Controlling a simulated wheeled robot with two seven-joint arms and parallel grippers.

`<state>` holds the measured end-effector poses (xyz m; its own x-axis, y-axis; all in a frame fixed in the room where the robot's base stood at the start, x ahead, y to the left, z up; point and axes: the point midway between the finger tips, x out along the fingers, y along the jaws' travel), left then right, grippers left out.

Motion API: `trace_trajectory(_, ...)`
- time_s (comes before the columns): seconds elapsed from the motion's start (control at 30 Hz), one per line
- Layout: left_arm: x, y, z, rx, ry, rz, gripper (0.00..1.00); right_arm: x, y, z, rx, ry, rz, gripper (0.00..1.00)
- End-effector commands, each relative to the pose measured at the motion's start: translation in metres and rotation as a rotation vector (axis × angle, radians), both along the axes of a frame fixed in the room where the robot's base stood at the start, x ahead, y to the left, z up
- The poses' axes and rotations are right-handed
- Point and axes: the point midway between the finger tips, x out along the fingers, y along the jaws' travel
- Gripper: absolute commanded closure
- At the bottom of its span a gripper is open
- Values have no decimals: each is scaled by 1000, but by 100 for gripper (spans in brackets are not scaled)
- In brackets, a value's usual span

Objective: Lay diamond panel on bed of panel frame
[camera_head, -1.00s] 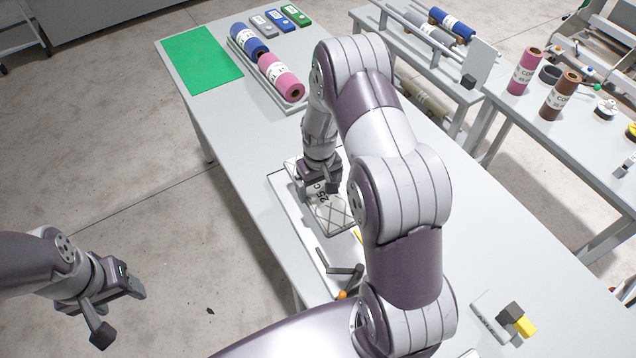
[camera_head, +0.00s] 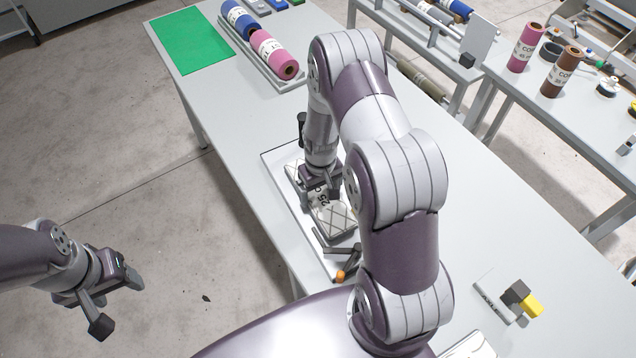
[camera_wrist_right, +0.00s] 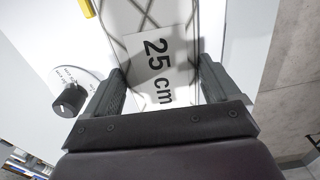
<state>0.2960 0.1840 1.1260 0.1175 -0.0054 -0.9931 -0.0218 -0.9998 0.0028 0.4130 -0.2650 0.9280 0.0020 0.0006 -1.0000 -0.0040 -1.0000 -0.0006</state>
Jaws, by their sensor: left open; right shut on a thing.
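The diamond panel (camera_head: 338,220) is a pale flat piece with crossed dark lines and a "25 cm" label. My right gripper (camera_head: 322,188) is shut on it, and the right wrist view shows the panel (camera_wrist_right: 185,20) between the two fingers. The panel is over the panel frame (camera_head: 276,164), a pale flat bed on the table with dark levers and an orange knob at its near end. I cannot tell whether the panel touches the bed. My right arm hides the frame's right side. My left gripper (camera_head: 118,302) is open and empty, over the floor off the table.
A green mat (camera_head: 190,42) and a rack with a blue roll (camera_head: 240,18) and a pink roll (camera_head: 273,54) are at the table's far end. A small block with a yellow part (camera_head: 529,304) lies at the near right. In the right wrist view a dark knob (camera_wrist_right: 69,100) stands beside the panel.

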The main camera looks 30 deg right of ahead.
Motion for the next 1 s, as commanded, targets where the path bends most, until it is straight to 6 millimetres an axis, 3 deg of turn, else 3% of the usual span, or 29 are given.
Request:
trace_trajectory(0.8,0,0,-4,0,0,0,40,-3,0,-8,0,1,0,40)
trace_trajectory(0.83,0,0,-4,0,0,0,40,-3,0,-7,0,0,0,4)
trace_trajectory(0.87,0,0,-4,0,0,0,40,-3,0,-7,0,0,0,0)
trace_trajectory(1.0,0,0,-4,0,0,0,40,-3,0,-7,0,0,0,0)
